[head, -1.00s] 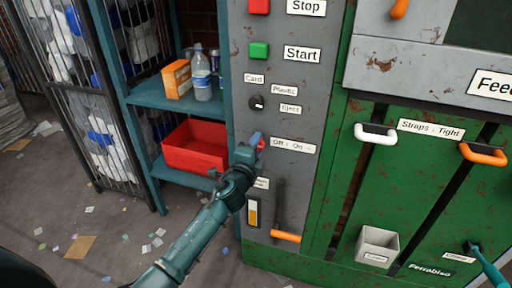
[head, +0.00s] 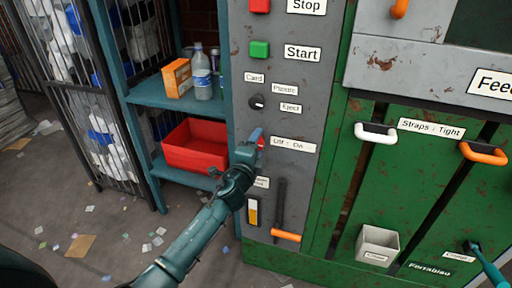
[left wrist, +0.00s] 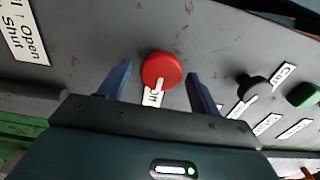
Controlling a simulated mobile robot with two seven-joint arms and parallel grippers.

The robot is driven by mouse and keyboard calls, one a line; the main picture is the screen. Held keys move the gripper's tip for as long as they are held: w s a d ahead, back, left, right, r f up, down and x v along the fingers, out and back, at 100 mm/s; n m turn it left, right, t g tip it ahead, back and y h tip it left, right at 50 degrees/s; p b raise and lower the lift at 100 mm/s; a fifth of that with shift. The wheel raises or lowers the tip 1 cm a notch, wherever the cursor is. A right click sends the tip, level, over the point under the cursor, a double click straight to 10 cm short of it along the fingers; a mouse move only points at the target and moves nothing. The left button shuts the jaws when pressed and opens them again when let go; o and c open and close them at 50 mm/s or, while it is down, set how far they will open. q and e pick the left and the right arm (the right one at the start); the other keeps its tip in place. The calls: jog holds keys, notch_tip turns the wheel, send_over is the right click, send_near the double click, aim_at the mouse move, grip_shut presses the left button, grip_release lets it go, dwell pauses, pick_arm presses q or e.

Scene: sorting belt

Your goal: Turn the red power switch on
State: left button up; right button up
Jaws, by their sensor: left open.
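The red power switch (left wrist: 161,68) is a round knob on the grey control panel. In the left wrist view its white mark points down toward a label, partly hidden, that seems to read "Off". In the head view the red switch (head: 261,143) shows only as a small patch beside the "Off : On" label (head: 293,145). My left gripper (head: 256,138) is at the switch. In the left wrist view my left gripper (left wrist: 158,69) is open, with one blue finger on each side of the knob and visible gaps. My right gripper (head: 472,247) shows small at the lower right, its jaws unclear.
Above the switch are a black selector knob (head: 257,102), a green Start button (head: 259,49) and a red Stop button (head: 260,6). Below is an orange-handled lever (head: 286,236). A shelf on the left holds a red bin (head: 196,146), an orange box (head: 177,78) and a bottle (head: 202,75).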

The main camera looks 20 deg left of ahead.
pick_arm(q)
jog(key=shift+s, duration=0.1)
jog(key=s+p, duration=0.1)
jog(key=s, duration=1.2)
jog(key=shift+a, duration=0.2)
pick_arm(e)
jog(key=shift+w+a+f, duration=0.1)
jog(key=shift+w+a, duration=0.1)
